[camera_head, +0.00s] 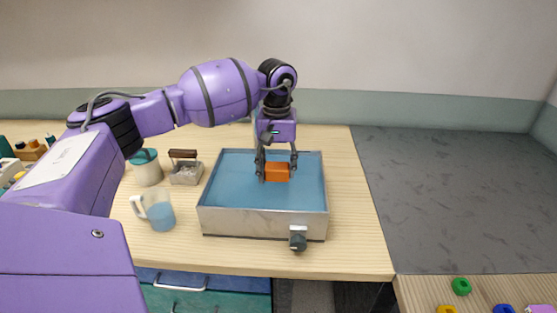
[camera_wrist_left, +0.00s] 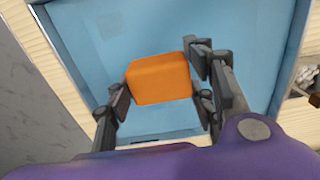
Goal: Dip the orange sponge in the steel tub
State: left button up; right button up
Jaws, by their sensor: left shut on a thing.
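The orange sponge (camera_head: 278,172) is a small block between the fingers of my left gripper (camera_head: 277,175), which is shut on it. It also shows in the left wrist view (camera_wrist_left: 158,79) between the fingertips of my left gripper (camera_wrist_left: 160,95). The steel tub (camera_head: 262,223) is a rectangular basin with a blue inside, on the wooden table. The sponge is over the tub's opening, within its rim. I cannot tell whether the sponge touches the blue surface. My right gripper is not in view.
A dark valve (camera_head: 298,238) sticks out of the tub's front. A jug with blue content (camera_head: 160,214), a canister (camera_head: 147,170) and a small metal basket (camera_head: 186,170) stand left of the tub. The table (camera_head: 352,225) is clear right of the tub.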

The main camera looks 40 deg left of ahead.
pick_arm(q)
notch_tip(320, 180, down, 8)
jog(key=b, duration=0.3)
jog(key=shift+r, duration=0.2)
jog(key=shift+f+b, duration=0.5)
jog(key=shift+f, duration=0.45)
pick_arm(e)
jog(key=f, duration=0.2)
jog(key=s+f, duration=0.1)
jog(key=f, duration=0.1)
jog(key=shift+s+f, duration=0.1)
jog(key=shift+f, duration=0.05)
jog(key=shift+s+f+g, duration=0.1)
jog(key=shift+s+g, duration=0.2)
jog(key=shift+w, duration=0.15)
